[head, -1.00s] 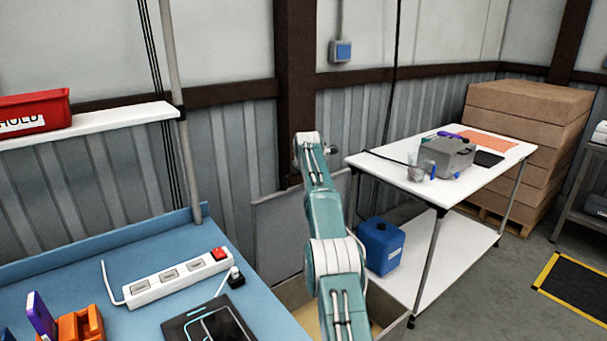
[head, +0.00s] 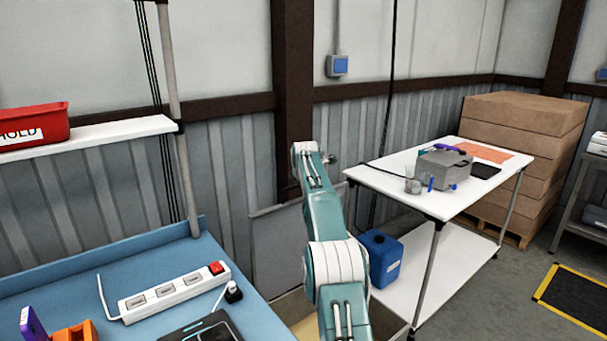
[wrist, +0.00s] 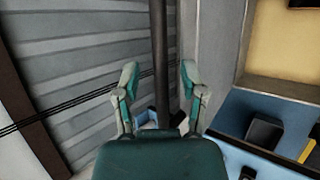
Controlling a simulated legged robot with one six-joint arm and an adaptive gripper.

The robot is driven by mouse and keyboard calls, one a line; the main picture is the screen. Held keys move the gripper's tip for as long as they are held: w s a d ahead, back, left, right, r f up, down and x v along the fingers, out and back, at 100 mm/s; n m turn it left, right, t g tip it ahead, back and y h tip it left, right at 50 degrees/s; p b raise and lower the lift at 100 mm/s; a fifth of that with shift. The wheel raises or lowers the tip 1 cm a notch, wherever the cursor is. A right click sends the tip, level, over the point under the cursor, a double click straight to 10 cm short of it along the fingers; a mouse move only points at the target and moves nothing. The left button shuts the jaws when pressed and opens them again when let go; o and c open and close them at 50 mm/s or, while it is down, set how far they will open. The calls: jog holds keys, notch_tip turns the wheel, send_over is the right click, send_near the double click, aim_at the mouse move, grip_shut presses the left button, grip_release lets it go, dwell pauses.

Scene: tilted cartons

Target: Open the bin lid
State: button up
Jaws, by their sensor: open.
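The bin's grey lid (head: 278,245) stands raised, close to upright, behind my arm in the head view. The bin's tan interior (head: 297,309) shows in part below it; my arm hides much of the bin. In the wrist view the tan interior (wrist: 290,45) is at the upper right, with a grey panel (wrist: 212,40) beside it that looks like the lid. My gripper (wrist: 160,85) is open with nothing between its fingers. The panel is just right of the right finger; I cannot tell whether they touch. The fingers are not clear in the head view.
A blue bench (head: 75,290) with a power strip (head: 173,293) is at the left. A white table (head: 400,185) stands at the right, with a blue canister (head: 382,258) beside it. A brown post (head: 293,100) and the ribbed wall stand behind.

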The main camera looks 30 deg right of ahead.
jog(key=v, duration=1)
jog(key=shift+a+f, duration=0.15)
jog(key=s+a+r+m+y, duration=0.3)
jog(key=s+a+m, duration=0.6)
jog(key=s+a, duration=1.1)
jog(key=s+a+f+m+g, duration=0.1)
jog(key=s+a+f+m, duration=0.3)
jog(key=s, duration=0.7)
jog(key=s+a+f+m+g+y, duration=0.1)
jog(key=s+a+f+m, duration=0.3)
jog(key=s+a+f, duration=0.3)
jog(key=s+a, duration=0.1)
jog(key=s, duration=0.4)
